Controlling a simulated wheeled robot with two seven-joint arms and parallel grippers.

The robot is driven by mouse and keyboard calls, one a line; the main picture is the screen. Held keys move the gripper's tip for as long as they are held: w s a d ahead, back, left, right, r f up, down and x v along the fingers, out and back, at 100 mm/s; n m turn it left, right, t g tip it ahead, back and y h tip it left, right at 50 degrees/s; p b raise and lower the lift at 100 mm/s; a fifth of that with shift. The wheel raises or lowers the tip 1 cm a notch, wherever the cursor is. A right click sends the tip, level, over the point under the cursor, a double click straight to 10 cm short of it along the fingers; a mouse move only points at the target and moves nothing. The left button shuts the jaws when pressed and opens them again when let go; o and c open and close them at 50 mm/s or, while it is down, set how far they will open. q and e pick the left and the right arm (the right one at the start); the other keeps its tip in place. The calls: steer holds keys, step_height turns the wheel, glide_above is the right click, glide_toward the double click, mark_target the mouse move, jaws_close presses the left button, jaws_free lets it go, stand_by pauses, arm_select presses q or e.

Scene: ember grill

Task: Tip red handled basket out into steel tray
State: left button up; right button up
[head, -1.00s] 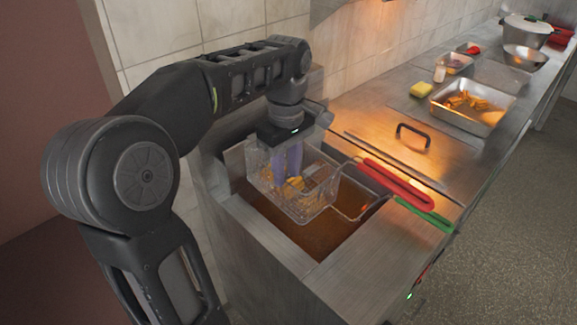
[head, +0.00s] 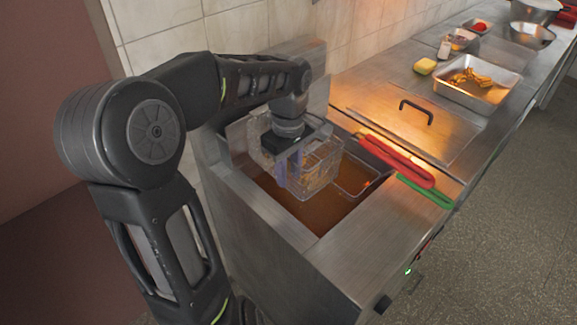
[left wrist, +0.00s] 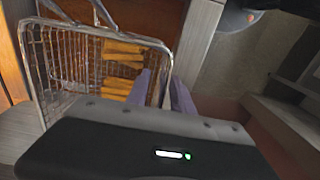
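A wire basket (head: 322,165) with golden fries hangs at the fryer's left part, above the brown oil. The red handle (head: 397,162) lies over the fryer's right edge; its join to this basket is hard to make out. My left gripper (head: 289,172) points down at the basket's near left side. Its purple fingers stand apart; in the left wrist view the fingers (left wrist: 162,95) sit on either side of the basket's rim, with a gap visible. The steel tray (head: 446,91) stands on the counter at the upper right, with some golden food inside. My right gripper is not in view.
A green handle (head: 426,192) lies beside the red one. A lid with a black handle (head: 417,109) covers the surface between fryer and tray. A yellow sponge (head: 425,66), a shaker (head: 444,47) and bowls stand further back. A tiled wall rises behind.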

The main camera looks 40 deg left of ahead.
arm_select(q)
jaws_close()
stand_by(1.3)
jaws_free()
steer(key=shift+r+b, duration=0.3)
steer(key=shift+r, duration=3.65)
